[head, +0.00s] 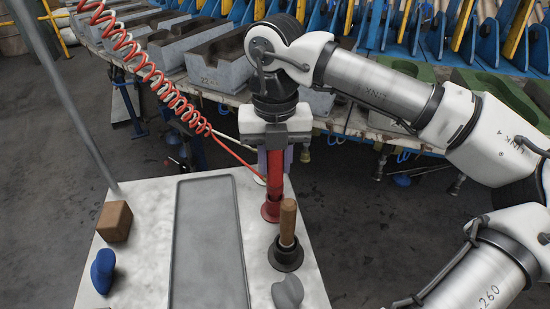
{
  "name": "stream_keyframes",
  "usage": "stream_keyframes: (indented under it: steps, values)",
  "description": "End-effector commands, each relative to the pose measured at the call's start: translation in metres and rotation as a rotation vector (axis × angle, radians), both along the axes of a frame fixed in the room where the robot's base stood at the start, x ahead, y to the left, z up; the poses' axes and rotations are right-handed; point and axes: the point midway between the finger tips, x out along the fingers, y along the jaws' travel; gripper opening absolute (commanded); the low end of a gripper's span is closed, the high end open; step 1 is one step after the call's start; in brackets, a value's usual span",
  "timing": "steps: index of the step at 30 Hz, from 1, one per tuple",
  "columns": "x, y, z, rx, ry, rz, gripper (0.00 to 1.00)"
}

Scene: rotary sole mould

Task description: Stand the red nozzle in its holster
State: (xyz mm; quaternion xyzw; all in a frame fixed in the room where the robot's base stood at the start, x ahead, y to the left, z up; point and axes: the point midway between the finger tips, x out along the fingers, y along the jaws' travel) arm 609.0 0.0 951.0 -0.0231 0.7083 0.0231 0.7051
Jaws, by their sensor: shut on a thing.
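The red nozzle (274,165) hangs upright below my gripper (275,158), which is shut on its upper part. A red hose (235,157) runs to the nozzle from the upper left. A wider red, cup-like piece (270,210) stands at the table's back right edge, directly under the nozzle. It looks like the holster. The nozzle's lower end meets this piece in the picture, but I cannot tell whether it is inside or just above it. My wrist hides the top of the nozzle.
A wooden-handled tool (288,222) stands in a dark round base (286,254) just in front. A grey lump (288,292), a blue lump (103,270) and a brown block (114,221) lie on the white table (148,240). A grey tray (208,250) fills its middle. Moulds (215,70) line the carousel behind.

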Motion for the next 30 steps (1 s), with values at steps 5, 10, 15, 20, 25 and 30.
stream_keyframes:
  steps: [5, 10, 15, 20, 25, 30]
  values:
    - [0.000, 0.000, 0.000, 0.000, -0.001, 0.000, 0.12]
    - [0.000, 0.000, 0.000, 0.000, 0.000, 0.000, 0.45]
    - [0.000, 0.000, 0.000, 0.000, 0.000, 0.000, 0.53]
    - [0.000, 0.000, 0.001, 0.000, 0.000, 0.000, 0.53]
    - [0.001, 0.000, 0.016, -0.002, -0.002, -0.001, 0.53]
    - [0.001, 0.000, 0.051, -0.001, -0.003, -0.002, 0.53]
